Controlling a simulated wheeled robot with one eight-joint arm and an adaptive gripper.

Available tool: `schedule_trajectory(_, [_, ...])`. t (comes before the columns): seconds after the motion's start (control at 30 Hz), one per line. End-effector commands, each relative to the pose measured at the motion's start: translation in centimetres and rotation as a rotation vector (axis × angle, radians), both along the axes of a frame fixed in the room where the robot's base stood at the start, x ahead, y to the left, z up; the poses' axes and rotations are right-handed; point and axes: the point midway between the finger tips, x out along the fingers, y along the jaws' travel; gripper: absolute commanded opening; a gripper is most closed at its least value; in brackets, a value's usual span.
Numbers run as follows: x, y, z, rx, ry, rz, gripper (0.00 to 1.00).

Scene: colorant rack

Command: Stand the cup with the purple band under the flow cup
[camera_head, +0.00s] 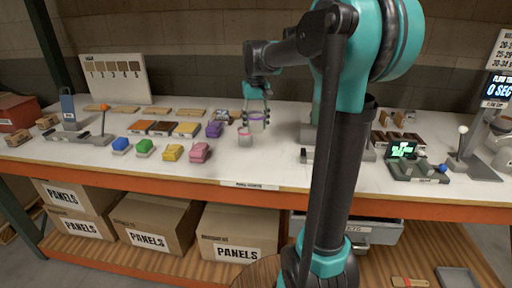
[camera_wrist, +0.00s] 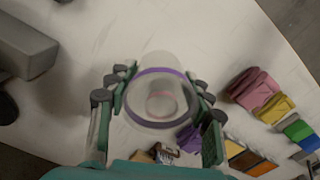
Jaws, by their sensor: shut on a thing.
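My gripper (camera_head: 257,108) is shut on a clear cup with a purple band (camera_head: 257,121) over the middle of the bench. In the wrist view the purple-banded cup (camera_wrist: 161,72) sits between the two fingers of my gripper (camera_wrist: 160,88). A second cup with a pink band (camera_head: 244,137) stands on the bench just in front. Its pink ring shows through the held cup in the wrist view. At the far right edge, beside a screen and a sign that seems to read flow cup, is a pale rounded device (camera_head: 502,133), partly cut off; I cannot make out the flow cup clearly.
Purple, pink, yellow, green and blue blocks (camera_head: 145,148) lie left of the cups. A grey device (camera_head: 308,135) stands partly behind my arm. A green-lit instrument (camera_head: 404,150) and a lever stand (camera_head: 463,158) occupy the right side. Bare bench (camera_head: 225,172) shows along the front.

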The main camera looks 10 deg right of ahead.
Motion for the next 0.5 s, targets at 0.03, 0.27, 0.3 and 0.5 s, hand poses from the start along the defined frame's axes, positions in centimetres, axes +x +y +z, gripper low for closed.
schedule_trajectory(0.03, [0.0,0.0,-1.3,0.0,0.0,0.0,0.31])
schedule_trajectory(0.27, [0.0,0.0,-5.5,0.0,0.0,0.0,0.31])
schedule_trajectory(0.3, [0.0,0.0,-5.8,0.0,0.0,0.0,0.31])
schedule_trajectory(0.5, [0.0,0.0,-7.4,0.0,0.0,0.0,0.31])
